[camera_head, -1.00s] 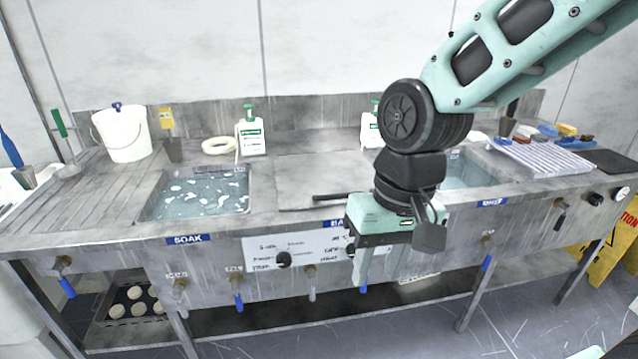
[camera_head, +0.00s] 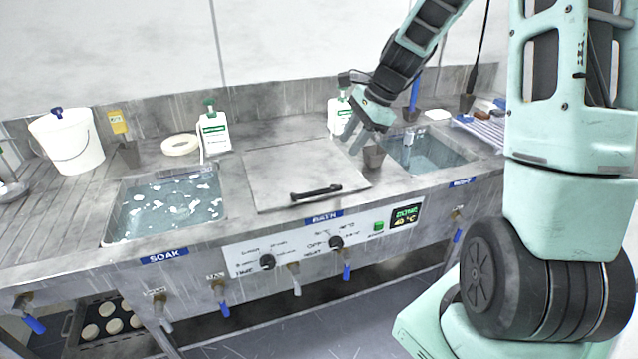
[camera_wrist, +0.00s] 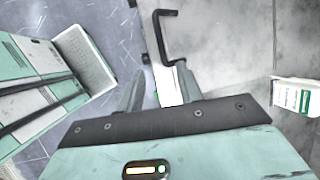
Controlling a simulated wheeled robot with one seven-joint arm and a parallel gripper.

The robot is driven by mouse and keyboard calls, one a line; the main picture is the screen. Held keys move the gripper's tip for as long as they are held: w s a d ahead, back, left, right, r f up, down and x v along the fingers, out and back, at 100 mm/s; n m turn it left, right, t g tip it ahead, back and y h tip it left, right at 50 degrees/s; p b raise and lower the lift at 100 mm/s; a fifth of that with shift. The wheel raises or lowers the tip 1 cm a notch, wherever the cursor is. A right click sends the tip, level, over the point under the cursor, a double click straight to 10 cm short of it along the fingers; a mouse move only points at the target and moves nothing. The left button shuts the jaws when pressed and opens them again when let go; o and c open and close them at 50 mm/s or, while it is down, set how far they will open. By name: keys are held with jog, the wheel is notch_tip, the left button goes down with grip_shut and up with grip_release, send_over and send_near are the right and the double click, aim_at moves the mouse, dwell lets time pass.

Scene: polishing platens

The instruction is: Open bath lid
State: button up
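The bath lid (camera_head: 275,166) is a flat grey metal plate lying shut over the bath, in the middle of the bench. Its black bar handle (camera_head: 316,193) runs along the front edge; the handle also shows at the top of the wrist view (camera_wrist: 168,36), with the lid (camera_wrist: 225,45) to its right. My gripper (camera_head: 352,138) is above the lid's right side, behind and to the right of the handle in the head view, and touches nothing visible. In the wrist view my gripper (camera_wrist: 160,70) has its two fingers apart, with nothing between them.
The open soak basin (camera_head: 170,208) is left of the lid and another water basin (camera_head: 428,152) is right. White bottles (camera_head: 213,132) with green labels stand behind, one near my gripper (camera_head: 338,112). Control knobs (camera_head: 336,243) line the front.

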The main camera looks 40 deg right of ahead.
aim_at(321, 190)
jog(key=p+x, duration=0.1)
jog(key=x, duration=1.4)
grip_shut()
